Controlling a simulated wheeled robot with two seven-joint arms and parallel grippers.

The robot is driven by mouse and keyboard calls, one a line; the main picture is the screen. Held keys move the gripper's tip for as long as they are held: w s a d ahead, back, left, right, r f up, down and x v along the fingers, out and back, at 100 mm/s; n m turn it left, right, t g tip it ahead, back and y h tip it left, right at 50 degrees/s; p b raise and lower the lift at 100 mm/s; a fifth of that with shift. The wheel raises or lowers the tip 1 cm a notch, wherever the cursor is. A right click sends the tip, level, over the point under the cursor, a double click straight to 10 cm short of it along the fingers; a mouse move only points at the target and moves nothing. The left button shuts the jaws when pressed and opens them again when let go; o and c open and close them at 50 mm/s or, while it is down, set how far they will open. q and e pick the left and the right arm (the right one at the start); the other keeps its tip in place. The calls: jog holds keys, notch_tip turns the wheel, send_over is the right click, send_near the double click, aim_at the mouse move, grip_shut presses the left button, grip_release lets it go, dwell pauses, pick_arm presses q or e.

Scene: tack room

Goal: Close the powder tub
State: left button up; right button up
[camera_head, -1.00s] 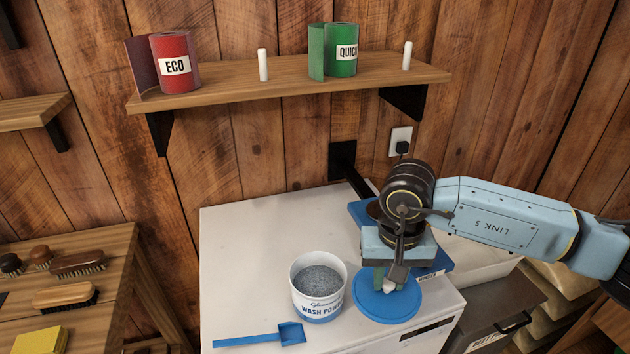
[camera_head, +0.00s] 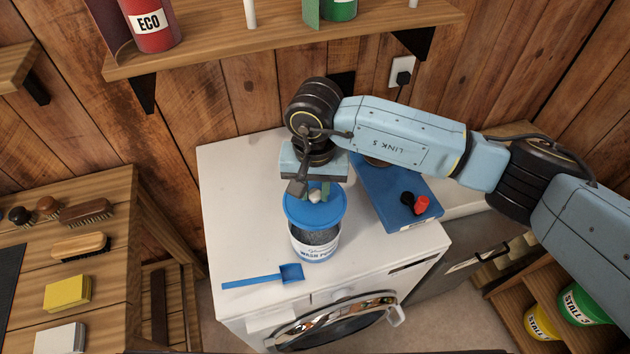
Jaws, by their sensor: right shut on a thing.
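The powder tub (camera_head: 315,252) is white with a blue label and stands on top of the white washing machine, grey powder showing inside. My right gripper (camera_head: 315,192) is shut on the pale knob of the round blue lid (camera_head: 318,214). The lid is above the tub and covers the far part of its opening from this view. Powder still shows at the near side, below the lid's edge. The lid looks raised off the rim. My left gripper is not in view.
A blue scoop (camera_head: 264,277) lies on the washing machine (camera_head: 235,200), left of the tub. A blue box (camera_head: 385,198) with red and black knobs is to the right. A wooden shelf (camera_head: 220,52) overhangs behind. Brushes and a yellow sponge (camera_head: 68,292) lie on the left bench.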

aim_at(315, 202)
notch_tip(315, 202, down, 4)
jog(key=shift+f+b, duration=0.25)
jog(key=shift+b, duration=0.55)
notch_tip(315, 202, down, 3)
jog(key=b, duration=0.2)
jog(key=shift+w+b, duration=0.1)
jog(key=shift+b, duration=0.3)
jog(key=shift+b, duration=0.35)
jog(key=shift+b, duration=0.4)
jog(key=shift+f+b, duration=0.4)
jog(key=shift+b, duration=0.1)
dwell(0.3)
